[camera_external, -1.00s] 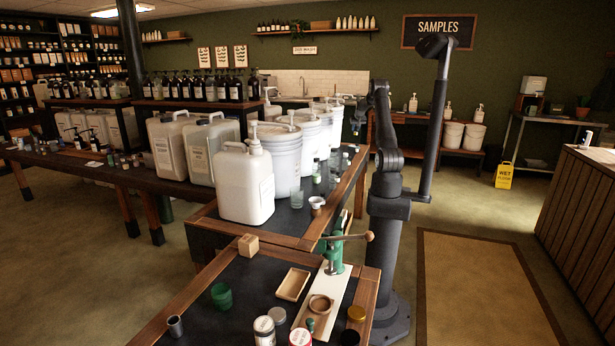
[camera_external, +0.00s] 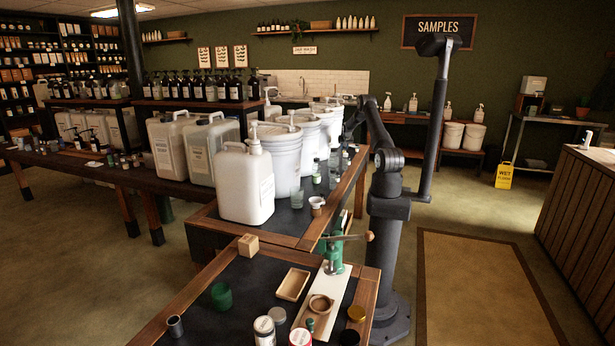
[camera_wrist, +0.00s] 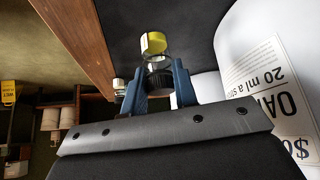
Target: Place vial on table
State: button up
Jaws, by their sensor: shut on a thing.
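My gripper (camera_wrist: 158,88) is shut on a vial (camera_wrist: 153,43) in the wrist view. The vial is small and clear with yellow contents, and its dark ribbed cap (camera_wrist: 159,79) sits between the blue fingers. The dark table top (camera_wrist: 200,35) with its wooden edge (camera_wrist: 85,40) lies beyond the vial. I cannot tell whether the vial touches the table. In the external view, my gripper end is low over the far part of the middle table (camera_external: 284,239), beside the white buckets. The vial cannot be made out clearly there.
A large white bucket with a printed label (camera_wrist: 265,75) stands close on the right in the wrist view. Another small bottle (camera_wrist: 119,86) shows just left of the fingers. In the external view, white buckets (camera_external: 286,150), a jug (camera_external: 246,186) and small jars (camera_external: 317,203) crowd the middle table.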

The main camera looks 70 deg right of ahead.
aim_at(344, 149)
jog(key=shift+w+f, duration=0.15)
jog(key=shift+f, duration=1.95)
jog(key=shift+f, duration=0.2)
jog(key=o, duration=1)
jog(key=shift+r, duration=0.1)
jog(key=shift+a+r, duration=0.2)
jog(key=shift+r, duration=0.3)
jog(key=v, duration=1.1)
jog(key=shift+a, duration=0.1)
jog(key=shift+f, duration=0.1)
